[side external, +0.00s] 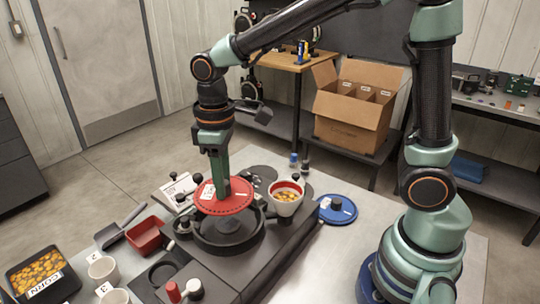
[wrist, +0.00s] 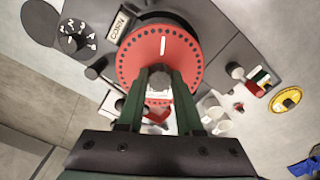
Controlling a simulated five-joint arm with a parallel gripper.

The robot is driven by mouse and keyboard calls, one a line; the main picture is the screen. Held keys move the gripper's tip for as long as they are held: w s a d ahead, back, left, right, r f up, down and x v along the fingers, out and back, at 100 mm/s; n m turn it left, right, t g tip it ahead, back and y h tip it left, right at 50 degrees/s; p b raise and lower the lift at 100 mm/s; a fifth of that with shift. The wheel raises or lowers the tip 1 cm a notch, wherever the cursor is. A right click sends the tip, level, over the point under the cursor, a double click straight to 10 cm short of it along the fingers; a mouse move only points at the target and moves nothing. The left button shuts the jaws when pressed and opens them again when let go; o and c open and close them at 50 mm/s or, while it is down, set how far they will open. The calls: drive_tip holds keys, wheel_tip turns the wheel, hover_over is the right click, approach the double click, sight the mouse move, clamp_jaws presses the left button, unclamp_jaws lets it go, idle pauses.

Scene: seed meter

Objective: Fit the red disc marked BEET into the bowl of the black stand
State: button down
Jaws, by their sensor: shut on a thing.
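The red disc (side external: 238,203) is held roughly level above the black stand (side external: 262,238), with a gap showing between disc and bowl. It carries a white label whose writing I cannot read. My gripper (side external: 219,190) points down and is shut on the middle of the disc. In the wrist view the fingers (wrist: 160,88) close on a hub at the centre of the red disc (wrist: 128,62), which has a ring of small holes and a white line. The open bowl (side external: 213,245) lies below the disc; the disc hides part of it.
A white hopper cup with a red rim (side external: 287,197) stands close right of the disc. A blue disc (side external: 338,212) lies on the table at right.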

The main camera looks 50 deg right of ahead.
hover_over(228, 223)
drive_tip(key=shift+f, duration=2.65)
drive_tip(key=shift+f, duration=0.4)
drive_tip(key=shift+f, duration=0.3)
drive_tip(key=shift+f, duration=0.6)
idle(0.6)
drive_tip(key=shift+c, duration=1.2)
unclamp_jaws()
drive_tip(key=shift+r, duration=0.1)
drive_tip(key=shift+r, duration=2.9)
